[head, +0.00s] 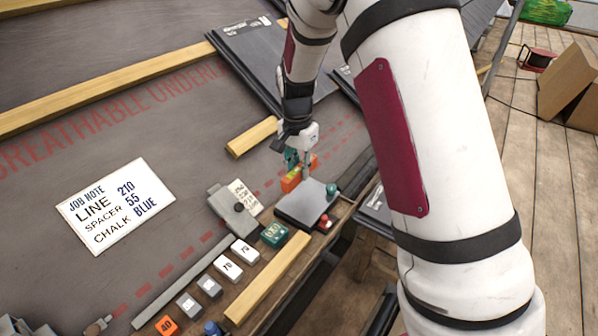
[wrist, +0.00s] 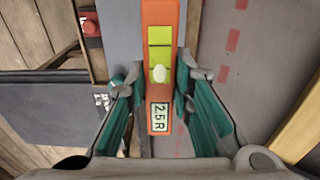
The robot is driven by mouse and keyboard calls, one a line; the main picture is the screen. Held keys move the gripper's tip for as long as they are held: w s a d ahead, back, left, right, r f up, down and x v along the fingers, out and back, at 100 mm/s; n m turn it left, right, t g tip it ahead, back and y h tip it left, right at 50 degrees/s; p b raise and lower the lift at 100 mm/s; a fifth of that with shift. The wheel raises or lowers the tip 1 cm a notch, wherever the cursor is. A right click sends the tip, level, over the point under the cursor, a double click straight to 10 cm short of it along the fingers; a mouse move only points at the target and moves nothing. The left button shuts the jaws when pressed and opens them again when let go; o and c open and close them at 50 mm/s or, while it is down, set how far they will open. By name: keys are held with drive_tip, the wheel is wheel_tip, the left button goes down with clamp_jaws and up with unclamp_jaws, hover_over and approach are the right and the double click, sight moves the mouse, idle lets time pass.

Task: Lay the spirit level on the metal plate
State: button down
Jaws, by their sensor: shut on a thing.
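The spirit level (head: 291,183) is orange with a yellow-green vial; in the wrist view (wrist: 160,88) it runs lengthwise between my fingers and shows a "2.5 R" label. My gripper (head: 303,165) is shut on it, with a teal finger pad on each side in the wrist view (wrist: 160,95). The metal plate (head: 303,202) is a grey square near the lower roof edge. The level is at the plate's upper-left side in the head view and overlaps the plate in the wrist view (wrist: 118,35). I cannot tell whether they touch.
A red knob (head: 325,221) and a teal knob (head: 333,190) stand at the plate's right side. A teal block (head: 274,235), white spacer blocks (head: 228,269), a grey sliding gauge (head: 234,210) and wooden battens (head: 268,278) lie nearby. The job note (head: 116,206) lies left.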

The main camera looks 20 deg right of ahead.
sight(300, 196)
drive_tip(key=shift+w+d+f+b, duration=0.1)
drive_tip(key=shift+f+b, duration=2.2)
drive_tip(key=shift+f, duration=0.9)
drive_tip(key=shift+f, duration=0.2)
drive_tip(key=c, duration=1.3)
unclamp_jaws()
drive_tip(key=shift+r, duration=0.1)
drive_tip(key=shift+r+p, duration=2.9)
drive_tip(key=shift+r, duration=0.5)
